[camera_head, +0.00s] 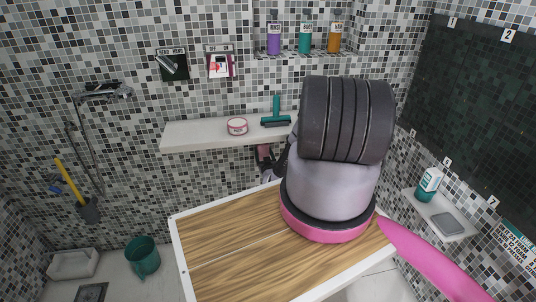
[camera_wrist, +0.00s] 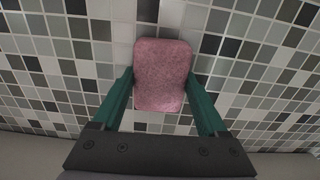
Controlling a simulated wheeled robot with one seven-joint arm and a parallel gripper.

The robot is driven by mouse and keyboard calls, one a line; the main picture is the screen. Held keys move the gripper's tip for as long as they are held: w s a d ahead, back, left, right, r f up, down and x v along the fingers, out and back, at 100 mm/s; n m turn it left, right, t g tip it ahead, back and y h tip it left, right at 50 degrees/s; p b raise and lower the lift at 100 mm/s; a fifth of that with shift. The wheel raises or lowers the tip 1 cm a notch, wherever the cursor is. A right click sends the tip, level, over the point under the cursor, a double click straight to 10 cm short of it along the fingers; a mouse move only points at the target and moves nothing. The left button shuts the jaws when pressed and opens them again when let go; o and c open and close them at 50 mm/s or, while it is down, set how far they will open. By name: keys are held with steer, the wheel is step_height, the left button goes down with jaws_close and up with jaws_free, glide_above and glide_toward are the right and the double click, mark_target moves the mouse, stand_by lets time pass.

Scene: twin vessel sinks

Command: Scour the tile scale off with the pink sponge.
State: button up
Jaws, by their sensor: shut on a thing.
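My gripper (camera_wrist: 160,80) has its two green fingers closed on the sides of a pink sponge (camera_wrist: 163,62) in the wrist view. The sponge's broad face shows between the fingers, and it extends past their tips toward the grey, white and black mosaic tiles (camera_wrist: 60,48). I cannot tell whether it touches the tiles. No scale patch can be made out on the tiles in either view. In the head view my arm covers much of the middle, and the gripper and sponge cannot be clearly made out.
A white shelf (camera_head: 190,136) on the wall holds a round tin (camera_head: 237,126) and a green squeegee (camera_head: 276,116). Several bottles stand on a higher ledge (camera_head: 290,55). At right, a small shelf (camera_head: 425,212) holds a bottle (camera_head: 429,184). A green bucket (camera_head: 142,256) stands at lower left.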

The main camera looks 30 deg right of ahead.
mark_target(247, 151)
steer(key=shift+w+a+f, duration=0.1)
steer(key=shift+w+a, duration=0.25)
steer(key=shift+a, duration=0.9)
steer(key=shift+w+a, duration=0.4)
steer(key=shift+a, duration=0.8)
steer(key=shift+w+a+f, duration=0.1)
steer(key=shift+w+a, duration=0.25)
steer(key=shift+a, duration=0.9)
steer(key=v, duration=0.9)
steer(key=shift+r, duration=0.1)
